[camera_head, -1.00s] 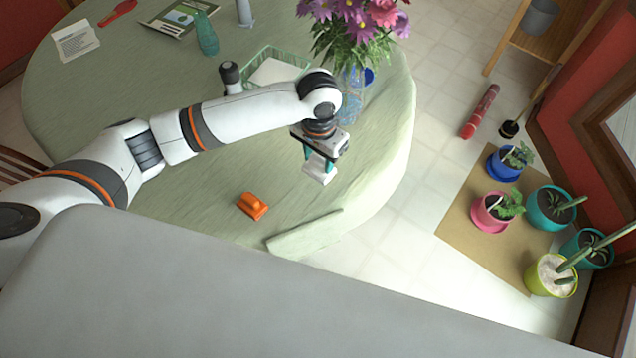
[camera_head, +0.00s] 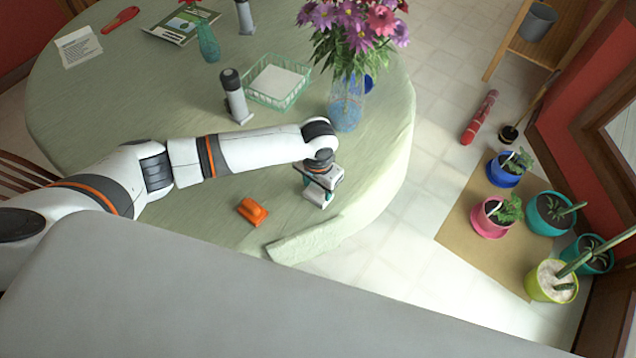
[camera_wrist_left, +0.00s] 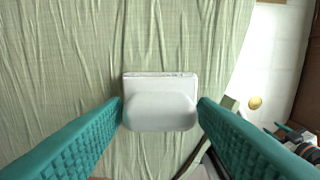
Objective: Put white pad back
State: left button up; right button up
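The white pad (camera_wrist_left: 160,112), a small block with a rounded grip, sits between the teal fingers of my left gripper (camera_wrist_left: 160,108) in the left wrist view. The fingertips touch both of its sides, so the gripper is shut on it. In the head view my left gripper (camera_head: 319,192) is low over the right part of the round table (camera_head: 180,105), with the pad partly hidden under it. I cannot tell whether the pad touches the cloth. An orange pad (camera_head: 252,211) lies on the table to the left of the gripper. My right gripper is not in view.
A green wire basket (camera_head: 277,87) with something white in it stands behind my arm, beside a grey-and-black cylinder (camera_head: 234,96). A flower vase (camera_head: 346,104) stands behind the gripper. A pale green slab (camera_head: 305,240) lies at the table's near edge. Potted plants stand on the floor at right.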

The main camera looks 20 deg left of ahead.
aim_at(318, 187)
pick_arm(q)
jog(key=shift+o, duration=1)
jog(key=shift+w, duration=0.1)
notch_tip(318, 187, up, 12)
